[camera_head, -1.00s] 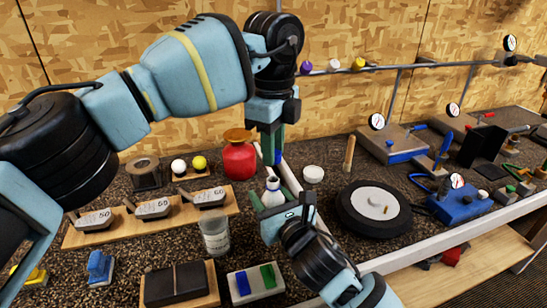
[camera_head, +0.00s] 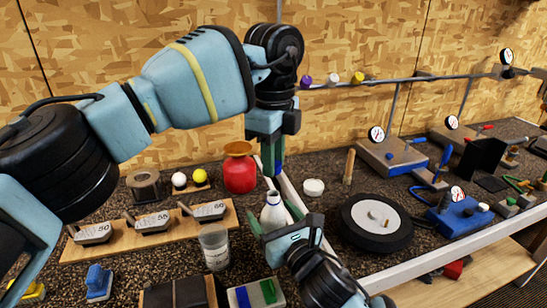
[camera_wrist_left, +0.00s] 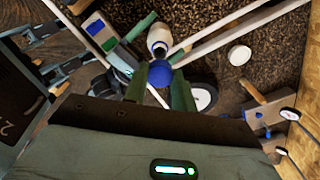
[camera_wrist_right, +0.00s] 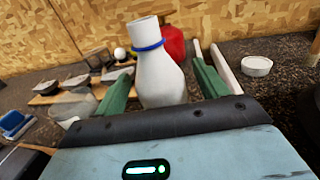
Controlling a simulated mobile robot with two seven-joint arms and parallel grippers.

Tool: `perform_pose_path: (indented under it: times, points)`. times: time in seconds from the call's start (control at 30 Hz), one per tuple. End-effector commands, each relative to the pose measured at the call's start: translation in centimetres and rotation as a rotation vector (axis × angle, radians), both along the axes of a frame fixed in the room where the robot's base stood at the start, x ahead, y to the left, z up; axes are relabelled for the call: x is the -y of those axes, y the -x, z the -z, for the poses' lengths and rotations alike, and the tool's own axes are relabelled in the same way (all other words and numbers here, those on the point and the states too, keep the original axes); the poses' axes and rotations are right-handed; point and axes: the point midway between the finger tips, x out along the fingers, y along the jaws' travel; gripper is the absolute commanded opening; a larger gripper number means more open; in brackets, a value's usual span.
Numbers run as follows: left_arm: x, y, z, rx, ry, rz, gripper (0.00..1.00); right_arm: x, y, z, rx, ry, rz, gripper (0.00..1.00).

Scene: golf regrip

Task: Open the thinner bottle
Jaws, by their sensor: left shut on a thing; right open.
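The thinner bottle is white with a blue ring round its neck; it stands upright in the head view (camera_head: 272,213) and fills the middle of the right wrist view (camera_wrist_right: 162,82). Its white top shows no cap. My right gripper (camera_head: 277,224) is open, its green fingers on either side of the bottle (camera_wrist_right: 160,95) with gaps visible. My left gripper (camera_head: 272,165) points down above the bottle and is shut on a round blue cap (camera_wrist_left: 159,77), apart from the bottle's top. The cap is mostly hidden by the fingers in the head view.
A wider red bottle (camera_head: 240,175) with a brown top stands behind and left of the white one. A clear cup (camera_head: 214,246) is at the left. A white round lid (camera_head: 313,187) and a black wheel (camera_head: 375,222) lie to the right.

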Motion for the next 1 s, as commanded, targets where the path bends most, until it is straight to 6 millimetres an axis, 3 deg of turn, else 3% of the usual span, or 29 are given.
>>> perform_pose_path:
  times: [0.3,0.5,1.0]
  points:
    - [0.0,0.1,-0.9,0.01,0.0,0.0,0.0,2.8,5.5,0.0,-0.001,0.003,-0.001,0.72]
    - [0.0,0.1,-0.9,0.011,0.0,0.0,0.0,4.0,7.9,0.1,-0.001,0.002,-0.001,0.72]
    - [-0.2,0.1,-0.8,0.01,0.0,0.029,0.0,4.5,8.9,0.3,-0.016,-0.018,0.001,0.72]
